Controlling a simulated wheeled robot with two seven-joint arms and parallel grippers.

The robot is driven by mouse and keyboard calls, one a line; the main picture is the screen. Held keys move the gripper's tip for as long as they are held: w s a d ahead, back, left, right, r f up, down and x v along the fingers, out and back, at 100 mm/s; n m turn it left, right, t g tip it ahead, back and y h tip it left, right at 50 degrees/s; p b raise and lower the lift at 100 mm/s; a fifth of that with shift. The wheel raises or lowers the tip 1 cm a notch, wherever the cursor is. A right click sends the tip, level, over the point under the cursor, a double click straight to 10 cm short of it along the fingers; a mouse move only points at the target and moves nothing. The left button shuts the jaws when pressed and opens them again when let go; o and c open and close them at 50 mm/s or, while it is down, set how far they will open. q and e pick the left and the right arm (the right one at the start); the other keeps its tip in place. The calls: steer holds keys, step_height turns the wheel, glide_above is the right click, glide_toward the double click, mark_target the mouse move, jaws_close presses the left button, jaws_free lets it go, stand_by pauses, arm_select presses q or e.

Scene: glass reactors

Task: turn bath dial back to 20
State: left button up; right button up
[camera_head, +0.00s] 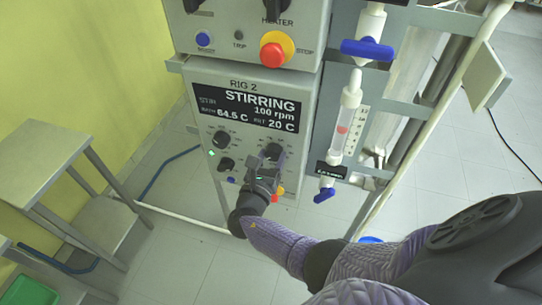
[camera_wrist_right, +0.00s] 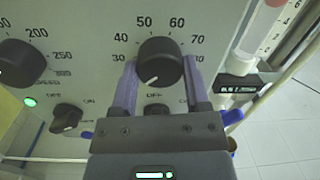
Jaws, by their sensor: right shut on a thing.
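The bath dial (camera_head: 274,151) is a black round knob on the Rig 2 panel. In the right wrist view the dial (camera_wrist_right: 160,58) sits between the two purple fingers of my right gripper (camera_wrist_right: 160,68), which is shut on it. Its white pointer line points down and left, below the 30 mark; the 20 mark is hidden. The display (camera_head: 247,107) reads STIRRING, 100 rpm, about 64.5 C and a set value of 20 C. My right gripper (camera_head: 270,164) also shows in the head view at the dial. My left gripper is not in view.
A speed dial (camera_wrist_right: 20,62) and a small black switch (camera_wrist_right: 66,117) lie left of the bath dial. A red stop button (camera_head: 273,53) is above. A glass tube with a blue valve (camera_head: 325,192) stands close on the right. A grey table (camera_head: 40,160) is at left.

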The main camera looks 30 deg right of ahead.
steer(key=shift+n, duration=0.3)
steer(key=o, duration=1.3)
steer(key=v, duration=1)
steer(key=shift+p, duration=0.35)
